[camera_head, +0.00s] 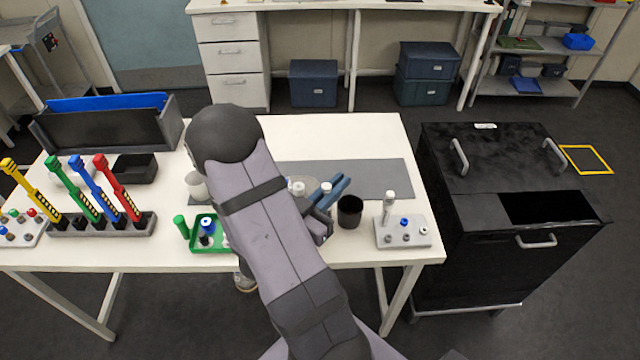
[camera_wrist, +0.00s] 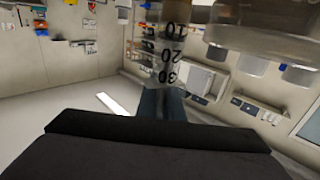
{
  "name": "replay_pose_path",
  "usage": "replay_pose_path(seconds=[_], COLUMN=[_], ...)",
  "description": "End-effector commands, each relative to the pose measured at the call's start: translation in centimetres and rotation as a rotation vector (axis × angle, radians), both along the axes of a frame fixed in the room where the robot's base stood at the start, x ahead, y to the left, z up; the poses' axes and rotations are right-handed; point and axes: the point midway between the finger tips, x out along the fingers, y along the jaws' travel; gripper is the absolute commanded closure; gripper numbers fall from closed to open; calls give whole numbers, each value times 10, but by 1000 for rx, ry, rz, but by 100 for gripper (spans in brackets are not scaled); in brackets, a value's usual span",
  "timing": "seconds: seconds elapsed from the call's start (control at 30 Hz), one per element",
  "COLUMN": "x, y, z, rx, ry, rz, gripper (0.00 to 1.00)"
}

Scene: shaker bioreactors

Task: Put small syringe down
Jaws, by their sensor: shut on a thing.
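The small syringe shows in the wrist view as a clear barrel (camera_wrist: 168,48) with black marks 10, 20 and 30. My gripper (camera_head: 338,190), with blue fingers, is shut on it above the table, right of the middle. In the wrist view the fingers (camera_wrist: 160,104) meet the barrel's lower part. In the head view my arm hides much of this area, and I cannot clearly make out the held syringe there.
A black cup (camera_head: 349,212) stands just right of my gripper. A pale rack (camera_head: 417,240) with an upright white piece is further right. A green tray (camera_head: 207,249) and a grey rack of coloured tools (camera_head: 95,228) stand left. The grey mat (camera_head: 385,178) has bare room behind the cup.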

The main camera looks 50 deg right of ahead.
Motion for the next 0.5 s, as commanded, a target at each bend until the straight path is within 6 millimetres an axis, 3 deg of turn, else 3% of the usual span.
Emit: replay_pose_path(seconds=[0.33, 0.5], x=[-10, 13], y=[-29, -50], z=[54, 55], rx=[-3, -3], ry=[-7, -5], rz=[-83, -22], gripper=[100, 100])
